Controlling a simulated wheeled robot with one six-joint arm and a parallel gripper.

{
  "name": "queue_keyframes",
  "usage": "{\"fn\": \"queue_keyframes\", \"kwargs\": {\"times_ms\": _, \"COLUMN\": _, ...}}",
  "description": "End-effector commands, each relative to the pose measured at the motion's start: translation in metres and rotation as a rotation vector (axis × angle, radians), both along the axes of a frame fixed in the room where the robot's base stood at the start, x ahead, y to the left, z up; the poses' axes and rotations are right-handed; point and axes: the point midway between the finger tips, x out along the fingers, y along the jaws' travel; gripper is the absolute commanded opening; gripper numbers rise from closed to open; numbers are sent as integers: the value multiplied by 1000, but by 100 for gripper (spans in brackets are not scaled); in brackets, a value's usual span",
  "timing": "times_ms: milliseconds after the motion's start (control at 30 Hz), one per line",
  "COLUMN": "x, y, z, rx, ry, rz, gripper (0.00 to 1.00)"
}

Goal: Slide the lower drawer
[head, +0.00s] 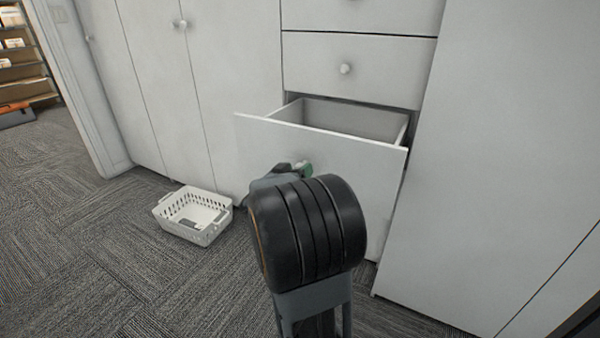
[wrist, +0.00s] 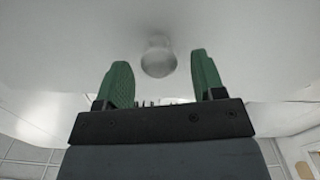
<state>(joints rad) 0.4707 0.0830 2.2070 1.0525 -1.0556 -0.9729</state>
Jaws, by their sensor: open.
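The lower drawer (head: 335,147) is white and stands part-way out of the cabinet, its inside showing empty from above. In the wrist view its front panel (wrist: 240,35) fills the upper picture. Its round knob (wrist: 158,56) sits between and just beyond my gripper's (wrist: 160,80) two green fingertips. The fingers are open, with a gap on both sides of the knob. In the head view my arm hides the knob, and only a bit of my gripper (head: 304,170) shows in front of the drawer front.
A closed drawer with a knob (head: 345,69) is above. Tall white cabinet doors (head: 165,85) stand at left and a white panel (head: 490,150) at right. A white basket (head: 193,216) lies on the grey carpet left of the drawer. Carpet at the lower left is clear.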

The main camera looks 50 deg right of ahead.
Motion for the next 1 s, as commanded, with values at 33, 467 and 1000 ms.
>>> {"fn": "queue_keyframes", "kwargs": {"times_ms": 33, "x": 1, "y": -5, "z": -2, "rx": -1, "ry": 0, "rz": -2, "gripper": 63}}
{"fn": "queue_keyframes", "kwargs": {"times_ms": 467, "x": 4, "y": -16, "z": 0, "rx": -1, "ry": 1, "rz": 1, "gripper": 63}}
{"fn": "queue_keyframes", "kwargs": {"times_ms": 1000, "x": 4, "y": -16, "z": 0, "rx": -1, "ry": 1, "rz": 1, "gripper": 19}}
